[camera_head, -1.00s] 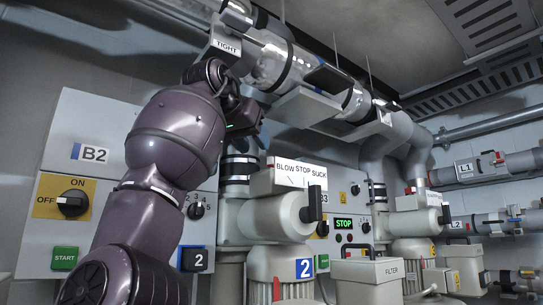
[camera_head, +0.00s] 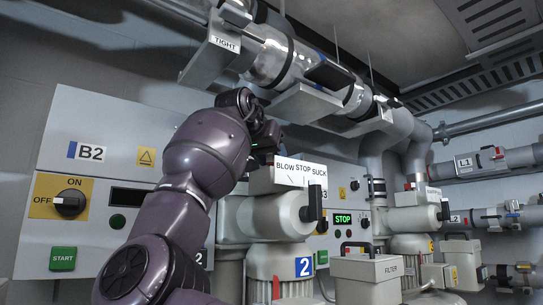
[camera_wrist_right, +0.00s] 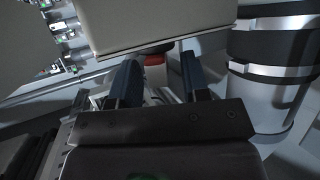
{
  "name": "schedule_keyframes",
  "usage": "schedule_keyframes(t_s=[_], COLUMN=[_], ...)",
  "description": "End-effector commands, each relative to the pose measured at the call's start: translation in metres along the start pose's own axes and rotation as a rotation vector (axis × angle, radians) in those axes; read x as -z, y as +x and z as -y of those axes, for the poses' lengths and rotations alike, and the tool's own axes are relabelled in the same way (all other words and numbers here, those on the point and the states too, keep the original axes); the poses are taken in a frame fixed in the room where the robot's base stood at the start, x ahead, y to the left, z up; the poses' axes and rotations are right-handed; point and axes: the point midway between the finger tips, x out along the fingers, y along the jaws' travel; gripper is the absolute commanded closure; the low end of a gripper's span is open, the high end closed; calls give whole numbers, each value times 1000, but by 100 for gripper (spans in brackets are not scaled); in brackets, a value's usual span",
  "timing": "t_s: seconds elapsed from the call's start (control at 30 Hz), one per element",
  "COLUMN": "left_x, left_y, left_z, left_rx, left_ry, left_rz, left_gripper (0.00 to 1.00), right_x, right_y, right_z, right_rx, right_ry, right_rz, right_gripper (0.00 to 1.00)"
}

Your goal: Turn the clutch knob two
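The blower marked 2 (camera_head: 285,217) stands at centre in the head view. Its box labelled BLOW STOP SUCK (camera_head: 288,178) has a black handle (camera_head: 315,203) on the right. My purple arm reaches up to the left of this box, and my right gripper (camera_head: 265,138) is behind and above it, mostly hidden. In the right wrist view the gripper (camera_wrist_right: 160,82) is open, its two dark fingers apart. A small red part with a dark top (camera_wrist_right: 155,68) shows between and beyond the fingertips, under a beige box (camera_wrist_right: 155,22). I cannot tell whether it is the clutch knob. My left gripper is out of view.
Panel B2 (camera_head: 92,153) with an ON/OFF switch (camera_head: 70,204) and green START button (camera_head: 62,258) is at left. Large pipes with a TIGHT label (camera_head: 225,42) run overhead. A banded pipe (camera_wrist_right: 270,85) stands close right of the gripper. A filter box (camera_head: 368,268) is at lower right.

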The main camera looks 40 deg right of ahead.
Motion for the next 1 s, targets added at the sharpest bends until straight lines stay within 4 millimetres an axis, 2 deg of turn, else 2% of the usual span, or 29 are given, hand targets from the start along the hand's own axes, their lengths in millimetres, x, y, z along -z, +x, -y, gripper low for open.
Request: schedule_keyframes(t_s=[0.03,0.2,0.37,0.6,0.8,1.0], left_x=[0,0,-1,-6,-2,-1], left_y=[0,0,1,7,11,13], left_z=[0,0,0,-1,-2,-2], left_rx=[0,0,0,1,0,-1], left_ry=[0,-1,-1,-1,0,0], left_rz=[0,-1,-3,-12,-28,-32], left_gripper=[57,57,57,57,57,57], right_x=[0,0,0,-2,-1,0], right_y=[0,0,0,1,1,1], right_z=[0,0,-1,-4,-5,-5], right_rx=[0,0,22,174,299,347], right_ry=[0,0,-7,-67,-120,-143], right_rz=[0,0,1,2,1,0], right_gripper=[64,88,88,88,88,88])
